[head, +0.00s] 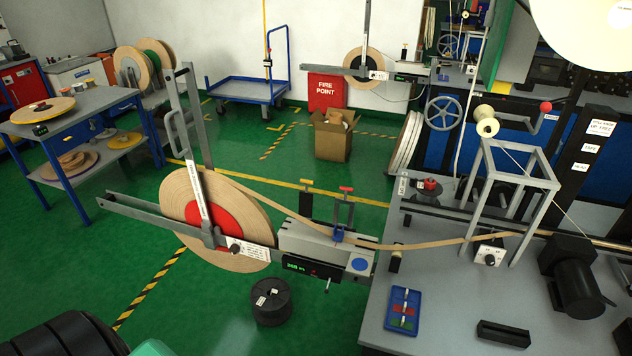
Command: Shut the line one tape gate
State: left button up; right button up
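In the head view a large tan tape reel (247,205) with a red centre hangs on a grey payoff stand. A long grey metal frame with a handle (177,122) stands upright, tilted, in front of the reel, and a labelled bar runs down to the hub. A grey horizontal arm (150,215) crosses the reel. The tan tape (435,244) runs right, through a grey unit (318,240) with a green display, a red-topped handle (346,190) and a yellow-topped one (306,183). I cannot tell which part is the gate. Neither gripper is in view.
A grey bench (455,305) at right carries a metal frame, a black motor (573,277) and a blue tray (403,309). A black spool (271,301) stands on the floor below the reel. A second reel (364,66) is behind. Green floor is free at left.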

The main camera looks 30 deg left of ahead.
aim_at(305, 198)
jog(key=i+j+z, duration=0.1)
jog(key=j, duration=0.8)
jog(key=i+j+z, duration=0.1)
jog(key=j, duration=0.8)
jog(key=i+j+z, duration=0.1)
jog(key=j, duration=0.8)
